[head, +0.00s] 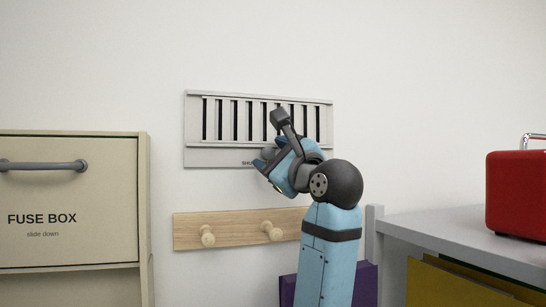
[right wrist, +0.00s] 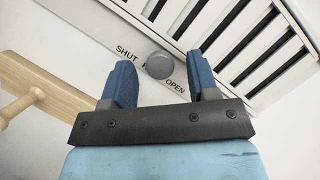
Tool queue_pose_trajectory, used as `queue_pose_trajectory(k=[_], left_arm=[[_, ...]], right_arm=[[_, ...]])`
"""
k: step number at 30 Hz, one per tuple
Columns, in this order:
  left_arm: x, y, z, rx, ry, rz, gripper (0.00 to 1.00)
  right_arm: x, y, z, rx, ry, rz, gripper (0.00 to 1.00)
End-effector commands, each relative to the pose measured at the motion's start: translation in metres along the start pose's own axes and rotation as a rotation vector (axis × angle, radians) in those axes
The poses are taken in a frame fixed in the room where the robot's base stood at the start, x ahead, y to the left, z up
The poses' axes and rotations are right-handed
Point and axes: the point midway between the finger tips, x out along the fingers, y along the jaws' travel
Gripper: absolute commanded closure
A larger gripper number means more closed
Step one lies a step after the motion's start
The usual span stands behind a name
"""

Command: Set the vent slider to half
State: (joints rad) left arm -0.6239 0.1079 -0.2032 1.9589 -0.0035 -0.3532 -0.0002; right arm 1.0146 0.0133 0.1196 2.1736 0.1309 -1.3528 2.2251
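The pale grey wall vent (head: 194,130) has dark upright slots and shows at an angle in the right wrist view (right wrist: 262,87). Its round grey slider knob (right wrist: 159,65) sits along a lower strip lettered SHUT at one end and OPEN at the other. The knob stands between these words and partly covers a middle label. My right gripper (head: 268,154) is at the vent's lower edge. In the right wrist view its two blue fingers (right wrist: 159,83) are open, with the knob in line with the gap and clear space on both sides. My left gripper is not in view.
A wooden peg rail (head: 188,231) is on the wall just below the vent. A beige fuse box (head: 110,195) with a grey handle stands at left. At right, a grey-topped unit (head: 440,232) bears a red box (head: 515,190). The wall above the vent is clear.

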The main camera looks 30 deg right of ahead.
Motion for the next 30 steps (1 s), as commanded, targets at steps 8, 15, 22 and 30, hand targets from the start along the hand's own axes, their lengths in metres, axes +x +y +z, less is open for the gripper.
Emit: queue_pose_trajectory(k=[8,15,22,30], left_arm=[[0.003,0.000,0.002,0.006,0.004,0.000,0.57],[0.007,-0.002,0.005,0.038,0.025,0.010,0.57],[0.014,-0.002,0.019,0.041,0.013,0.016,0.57],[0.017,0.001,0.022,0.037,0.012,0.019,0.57]], right_arm=[[-0.011,0.000,0.000,0.000,-0.003,-0.003,0.46],[-0.060,0.002,-0.002,0.002,-0.004,-0.005,0.46],[-0.109,0.001,-0.001,0.001,-0.003,-0.004,0.46],[-0.137,0.000,0.000,0.001,-0.001,-0.001,0.46]])
